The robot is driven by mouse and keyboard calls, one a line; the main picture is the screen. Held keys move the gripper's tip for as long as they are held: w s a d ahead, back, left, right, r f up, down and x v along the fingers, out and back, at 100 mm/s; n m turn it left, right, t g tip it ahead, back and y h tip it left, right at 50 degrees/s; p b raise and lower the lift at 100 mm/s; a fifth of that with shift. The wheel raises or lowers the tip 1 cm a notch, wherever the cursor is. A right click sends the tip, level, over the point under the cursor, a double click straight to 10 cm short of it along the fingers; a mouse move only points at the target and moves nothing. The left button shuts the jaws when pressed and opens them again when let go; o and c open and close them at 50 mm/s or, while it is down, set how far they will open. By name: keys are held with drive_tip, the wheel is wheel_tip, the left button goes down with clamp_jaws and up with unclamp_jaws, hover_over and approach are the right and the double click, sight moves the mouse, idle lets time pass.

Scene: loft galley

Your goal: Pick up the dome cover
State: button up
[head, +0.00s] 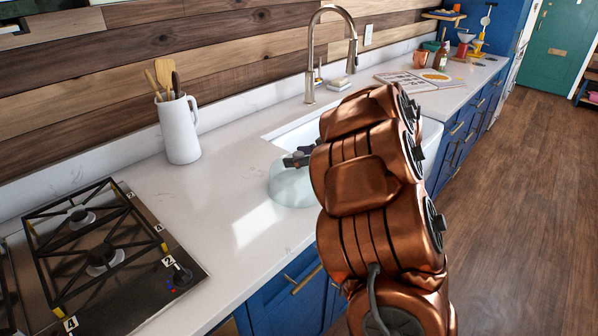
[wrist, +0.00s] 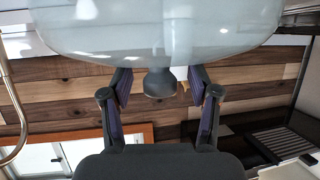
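The dome cover (head: 290,188) is a pale, glassy dome standing on the white counter, just left of the sink. My arm hides its right side in the head view. In the wrist view the dome (wrist: 160,38) fills the top, with its dark round knob (wrist: 158,83) pointing toward my palm. My gripper (wrist: 160,77) is open, with one finger on each side of the knob and a visible gap on both sides. In the head view my gripper (head: 296,160) shows only partly, at the top of the dome.
A gas hob (head: 100,250) lies at the left of the counter. A white jug (head: 179,130) with wooden utensils stands by the wall. The sink (head: 300,137) and tall tap (head: 311,60) are behind the dome. An open book (head: 405,82) lies farther right. Counter left of the dome is clear.

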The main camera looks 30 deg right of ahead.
drive_tip(key=c, duration=1)
drive_tip(key=shift+r, duration=0.1)
drive_tip(key=shift+c, duration=0.3)
drive_tip(key=shift+r, duration=1.55)
drive_tip(key=shift+s+a+r, duration=0.15)
drive_tip(key=shift+s+r, duration=0.05)
drive_tip(key=s+a+b, duration=0.1)
drive_tip(key=s+a, duration=0.3)
drive_tip(key=s, duration=0.2)
drive_tip(key=s+a+r+b, duration=0.1)
drive_tip(key=s+a, duration=0.3)
drive_tip(key=s, duration=0.3)
drive_tip(key=shift+r, duration=0.15)
